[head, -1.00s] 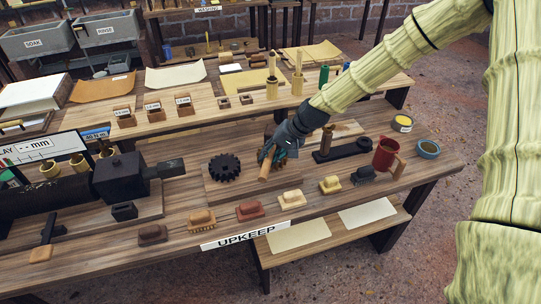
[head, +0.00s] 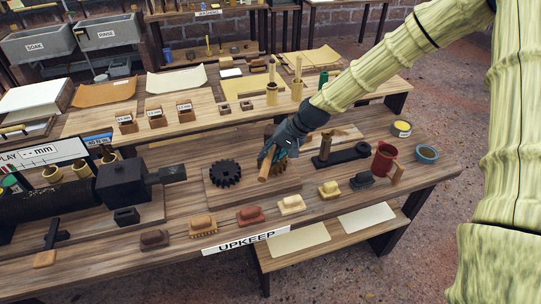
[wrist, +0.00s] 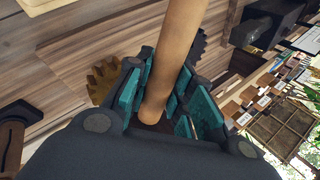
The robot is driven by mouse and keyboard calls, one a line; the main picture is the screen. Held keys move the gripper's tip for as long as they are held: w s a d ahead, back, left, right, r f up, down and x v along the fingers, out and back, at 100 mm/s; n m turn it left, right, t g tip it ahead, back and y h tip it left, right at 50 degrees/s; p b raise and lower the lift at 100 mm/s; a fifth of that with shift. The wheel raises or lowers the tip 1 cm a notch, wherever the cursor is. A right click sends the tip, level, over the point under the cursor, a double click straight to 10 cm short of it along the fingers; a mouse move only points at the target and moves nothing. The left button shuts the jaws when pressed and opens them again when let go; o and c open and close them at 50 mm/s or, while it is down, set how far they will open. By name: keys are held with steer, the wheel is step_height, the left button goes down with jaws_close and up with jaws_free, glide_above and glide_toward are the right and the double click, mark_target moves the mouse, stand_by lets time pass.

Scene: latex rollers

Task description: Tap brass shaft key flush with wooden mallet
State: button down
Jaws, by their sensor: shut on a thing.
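My gripper (head: 276,154) is shut on a tan wooden handle, which I take to be the mallet (head: 265,166), above the board on the UPKEEP bench. In the wrist view the handle (wrist: 176,50) runs up from between the teal finger pads and out of the top edge; no mallet head can be made out. A black gear (head: 225,173) lies on the board just left of my gripper. A brass gear (wrist: 103,82) is beside the fingers, partly hidden by them. I cannot pick out the brass shaft key in either view.
Several brushes, including a red one (head: 250,215), line the front edge. A dark machine block (head: 121,180) stands at left. Bare bench top shows between board and brushes.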

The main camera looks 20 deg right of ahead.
steer(key=shift+r+p, duration=1.6)
steer(key=shift+r, duration=1.05)
